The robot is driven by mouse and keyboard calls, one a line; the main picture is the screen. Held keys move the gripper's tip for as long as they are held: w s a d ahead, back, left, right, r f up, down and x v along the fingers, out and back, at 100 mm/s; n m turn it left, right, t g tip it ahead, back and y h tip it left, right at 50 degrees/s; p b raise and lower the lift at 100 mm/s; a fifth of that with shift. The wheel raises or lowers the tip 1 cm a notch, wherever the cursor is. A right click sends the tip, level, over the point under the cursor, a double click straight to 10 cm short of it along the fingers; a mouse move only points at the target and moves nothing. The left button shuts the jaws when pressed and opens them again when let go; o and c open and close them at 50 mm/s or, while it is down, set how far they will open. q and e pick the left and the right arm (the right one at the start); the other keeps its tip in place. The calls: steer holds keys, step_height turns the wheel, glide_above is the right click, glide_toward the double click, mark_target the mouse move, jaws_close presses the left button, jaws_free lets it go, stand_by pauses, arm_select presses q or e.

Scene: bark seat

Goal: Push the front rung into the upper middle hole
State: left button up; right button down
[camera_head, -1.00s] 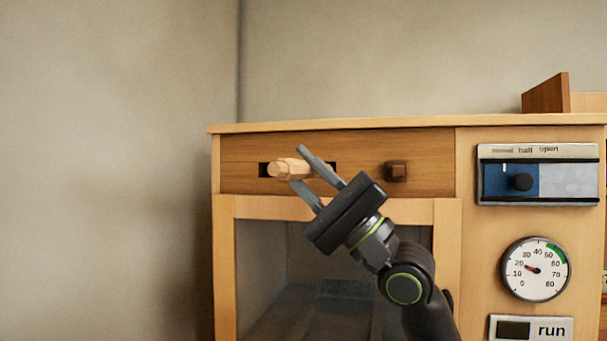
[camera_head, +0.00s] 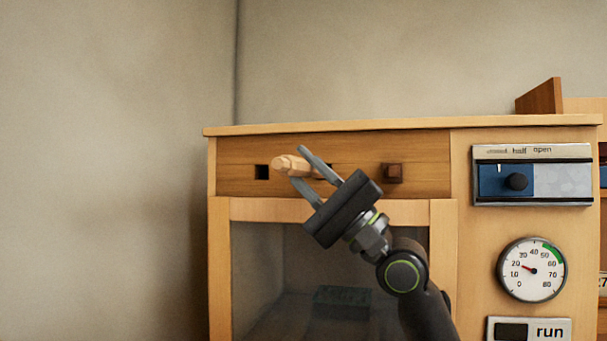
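The front rung (camera_head: 287,164) is a pale wooden peg with a faceted end, lying between the two fingers of my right gripper (camera_head: 299,165). The fingers appear to touch it from above and below, holding it in front of the cabinet's upper wooden strip (camera_head: 232,181). The upper middle hole (camera_head: 331,167) shows only as a dark sliver beside the upper finger; the rest is hidden. The rung's far end is hidden too. My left gripper is out of view.
Further right are a slider panel (camera_head: 532,176), a round gauge (camera_head: 532,270) and a run plate (camera_head: 529,329). A glass-fronted door (camera_head: 280,250) lies below. Left of the cabinet is bare wall.

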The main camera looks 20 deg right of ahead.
steer(key=shift+w+d+b, duration=0.55)
steer(key=shift+w+b, duration=0.15)
steer(key=shift+w, duration=0.05)
stand_by(0.4)
steer(key=c, duration=1.1)
jaws_free()
steer(key=shift+c, duration=0.2)
